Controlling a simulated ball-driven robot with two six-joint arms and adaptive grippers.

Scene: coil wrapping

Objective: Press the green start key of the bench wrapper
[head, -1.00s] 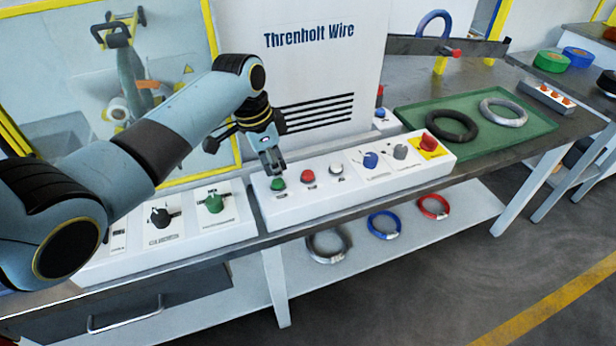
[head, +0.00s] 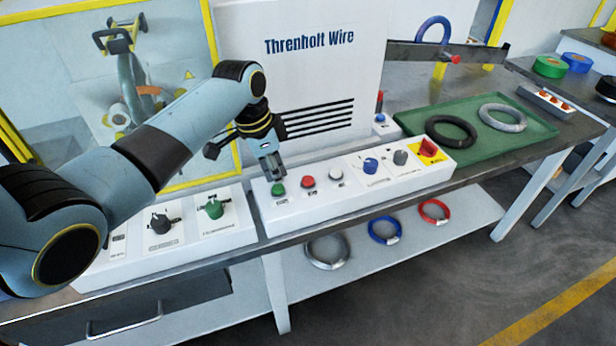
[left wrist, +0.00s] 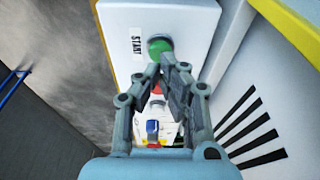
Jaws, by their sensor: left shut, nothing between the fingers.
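The green start key (head: 278,189) is a round button at the left end of the white control box on the bench. In the left wrist view the green start key (left wrist: 159,47) shows beside the word START, just beyond my fingertips. My left gripper (head: 275,178) is shut and empty, pointing down over the key; its fingers also show in the left wrist view (left wrist: 168,62). I cannot tell whether the fingertips touch the key. The bench wrapper's white panel (head: 340,80) reads Threnholt Wire. My right gripper is not in view.
A green tray (head: 545,130) holds two coils.

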